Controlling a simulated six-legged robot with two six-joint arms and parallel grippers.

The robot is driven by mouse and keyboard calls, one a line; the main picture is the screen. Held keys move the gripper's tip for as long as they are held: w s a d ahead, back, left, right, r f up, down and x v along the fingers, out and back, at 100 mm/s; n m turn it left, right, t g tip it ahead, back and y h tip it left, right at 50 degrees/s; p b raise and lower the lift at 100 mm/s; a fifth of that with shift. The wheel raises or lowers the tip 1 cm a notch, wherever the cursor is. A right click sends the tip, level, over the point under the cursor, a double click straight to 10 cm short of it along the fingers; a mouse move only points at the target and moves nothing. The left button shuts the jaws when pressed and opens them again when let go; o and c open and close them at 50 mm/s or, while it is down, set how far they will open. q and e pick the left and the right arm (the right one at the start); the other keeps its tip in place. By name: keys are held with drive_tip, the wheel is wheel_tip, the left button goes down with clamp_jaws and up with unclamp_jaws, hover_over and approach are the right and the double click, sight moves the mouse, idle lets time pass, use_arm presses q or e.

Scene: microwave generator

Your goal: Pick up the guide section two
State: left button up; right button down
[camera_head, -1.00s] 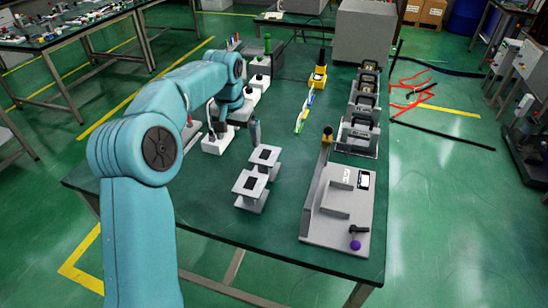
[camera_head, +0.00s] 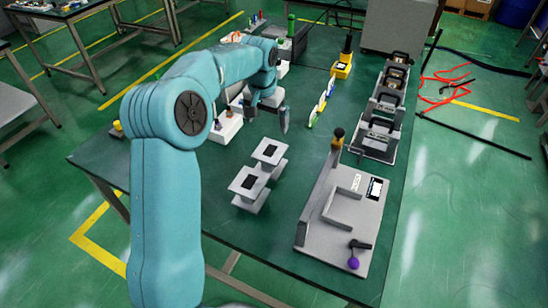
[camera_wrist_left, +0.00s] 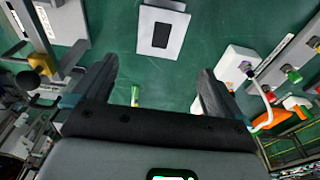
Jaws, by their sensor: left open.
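I cannot tell for certain which piece is guide section two. Two grey blocks with black square tops, a nearer one (camera_head: 246,183) and a farther one (camera_head: 268,151), stand on the green table. One such block (camera_wrist_left: 161,30) also shows in the left wrist view, ahead of the fingers and apart from them. Several grey frames with dark parts (camera_head: 381,125) stand in a row at the right. My left gripper (camera_head: 275,115) hangs beyond the farther block, pointing down. In the left wrist view the gripper (camera_wrist_left: 155,90) has its fingers wide apart with nothing held. My right gripper does not show.
A grey plate fixture (camera_head: 340,225) with a purple knob stands at the front right. A white box (camera_head: 226,125) is left of the gripper. A yellow-based device (camera_head: 342,66) and slim coloured pieces (camera_head: 322,102) stand behind. The table's front left is clear.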

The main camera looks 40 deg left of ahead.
use_arm(q)
hover_over(270, 151)
drive_tip(key=s, duration=0.1)
drive_tip(key=f, duration=0.7)
drive_tip(key=shift+s, duration=0.2)
drive_tip(key=shift+w+d+f, duration=0.1)
drive_tip(key=shift+d+f, duration=0.05)
drive_tip(key=shift+f, duration=0.15)
drive_tip(key=f+p, duration=0.1)
drive_tip(key=f, duration=0.1)
drive_tip(key=w+f, duration=0.1)
drive_tip(key=f, duration=0.2)
drive_tip(key=shift+f+p, duration=0.2)
drive_tip(key=shift+p, duration=0.15)
drive_tip(key=shift+s+r, duration=0.1)
drive_tip(key=shift+f+b, duration=0.25)
drive_tip(key=shift+b, duration=0.05)
